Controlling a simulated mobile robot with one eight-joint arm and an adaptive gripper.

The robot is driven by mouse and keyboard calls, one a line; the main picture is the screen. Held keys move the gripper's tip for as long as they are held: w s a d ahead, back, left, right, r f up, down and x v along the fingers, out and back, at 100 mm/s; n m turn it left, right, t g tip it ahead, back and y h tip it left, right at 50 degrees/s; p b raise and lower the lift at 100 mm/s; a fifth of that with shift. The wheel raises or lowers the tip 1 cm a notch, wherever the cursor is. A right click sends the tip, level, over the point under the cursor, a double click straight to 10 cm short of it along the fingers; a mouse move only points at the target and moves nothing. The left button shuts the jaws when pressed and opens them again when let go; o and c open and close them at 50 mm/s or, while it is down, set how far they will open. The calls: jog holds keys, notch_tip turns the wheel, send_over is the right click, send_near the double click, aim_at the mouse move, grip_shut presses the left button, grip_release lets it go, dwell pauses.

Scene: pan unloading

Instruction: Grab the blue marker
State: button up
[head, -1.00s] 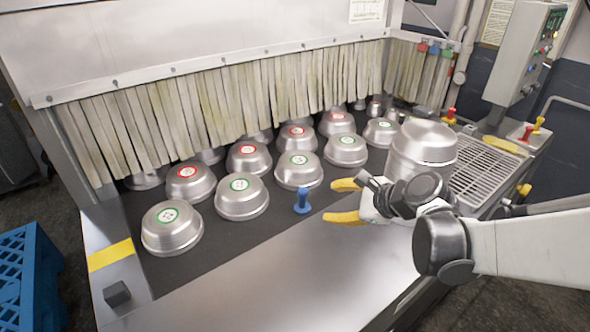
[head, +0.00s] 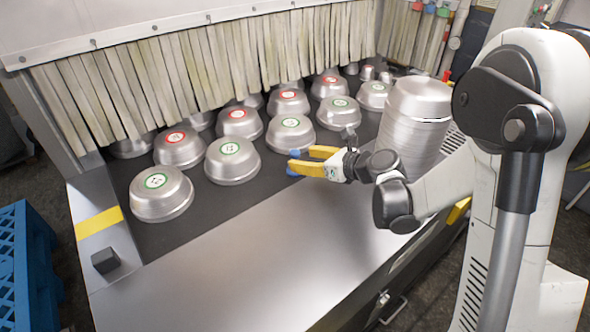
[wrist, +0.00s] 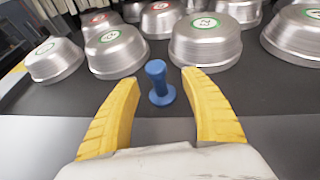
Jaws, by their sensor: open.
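The blue marker (wrist: 160,85) is a small upright peg with a knob on top and a wider foot. It stands on the dark belt near its front edge. My gripper (wrist: 158,90) is open, with its yellow fingers on either side of the marker in the wrist view. The marker appears between or just ahead of the fingertips, and no contact shows. In the head view my gripper (head: 292,160) covers much of the marker, leaving small blue parts (head: 294,169) at the fingertips.
Several upturned metal pans with green or red labels stand behind the marker, the nearest (wrist: 205,42) close by. A stack of pans (head: 415,120) rises right of my gripper. Strip curtains (head: 210,75) hang behind. The metal ledge (head: 270,240) in front is clear.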

aim_at(295, 158)
jog(key=x, duration=0.1)
jog(key=b+x, duration=0.1)
jog(key=x, duration=0.1)
jog(key=shift+s+a+f, duration=0.15)
jog(key=shift+f, duration=0.2)
jog(key=shift+w+a+f, duration=0.1)
jog(key=shift+w+a, duration=0.1)
jog(key=shift+w, duration=0.05)
grip_shut()
jog(key=shift+r, duration=0.25)
